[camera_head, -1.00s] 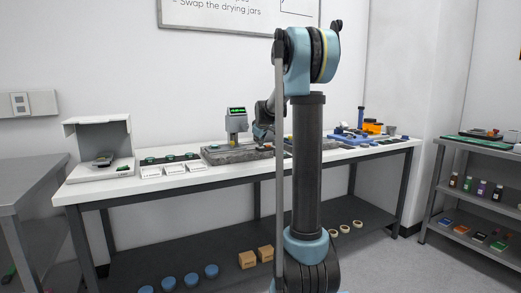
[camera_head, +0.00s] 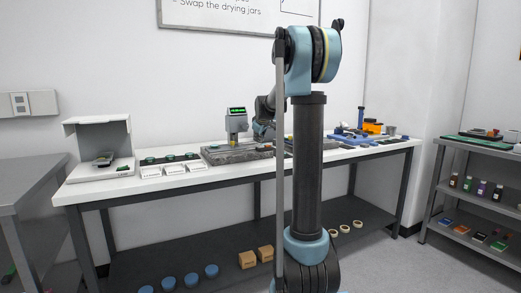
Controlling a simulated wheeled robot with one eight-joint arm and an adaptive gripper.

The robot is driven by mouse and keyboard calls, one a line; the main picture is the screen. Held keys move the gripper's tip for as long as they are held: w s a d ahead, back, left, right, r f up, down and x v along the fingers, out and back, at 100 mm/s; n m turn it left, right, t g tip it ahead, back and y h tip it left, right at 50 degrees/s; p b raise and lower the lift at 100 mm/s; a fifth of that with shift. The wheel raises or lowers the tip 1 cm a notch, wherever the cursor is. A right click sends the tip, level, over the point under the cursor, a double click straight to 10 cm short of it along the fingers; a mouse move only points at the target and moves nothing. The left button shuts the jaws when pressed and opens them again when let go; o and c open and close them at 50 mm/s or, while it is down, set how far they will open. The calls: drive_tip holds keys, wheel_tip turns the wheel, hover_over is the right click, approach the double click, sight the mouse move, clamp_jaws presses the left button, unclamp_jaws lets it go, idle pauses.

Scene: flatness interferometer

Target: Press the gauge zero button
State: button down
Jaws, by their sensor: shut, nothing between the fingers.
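The gauge (camera_head: 237,123) is a grey upright unit with a lit green display (camera_head: 237,111). It stands over the dark grey stone plate (camera_head: 222,154) on the white bench. Its zero button is too small to make out. My gripper (camera_head: 256,131) is small and partly lost against my wrist, just right of the gauge head. It looks shut and empty. Whether it touches the gauge cannot be told from this view. My own arm column hides part of the bench to the right.
Blue and orange items (camera_head: 373,127) crowd the bench's right end. A lower shelf holds boxes (camera_head: 248,260) and blue round pieces (camera_head: 190,279). A side rack (camera_head: 478,148) stands right.

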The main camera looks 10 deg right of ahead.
drive_tip(key=shift+r, duration=2.5)
drive_tip(key=s+f+m+g, duration=0.1)
drive_tip(key=s+f+m, duration=0.15)
drive_tip(key=s, duration=0.75)
drive_tip(key=s+f+m+g, duration=0.1)
drive_tip(key=s+f, duration=0.3)
drive_tip(key=s, duration=0.6)
drive_tip(key=s+f+m+g, duration=0.15)
drive_tip(key=s+f, duration=0.25)
drive_tip(key=s, duration=0.7)
drive_tip(key=s+f+m+g, duration=0.1)
drive_tip(key=s+f+m, duration=0.1)
drive_tip(key=s+f, duration=0.7)
drive_tip(key=s+f+m+g, duration=0.1)
drive_tip(key=s+f, duration=0.7)
drive_tip(key=s, duration=0.8)
drive_tip(key=shift+s+d+f+m+g, duration=0.25)
drive_tip(key=shift+d+f+m+g, duration=0.15)
drive_tip(key=shift+g, duration=0.35)
drive_tip(key=shift+w+f, duration=0.15)
drive_tip(key=shift+w, duration=0.35)
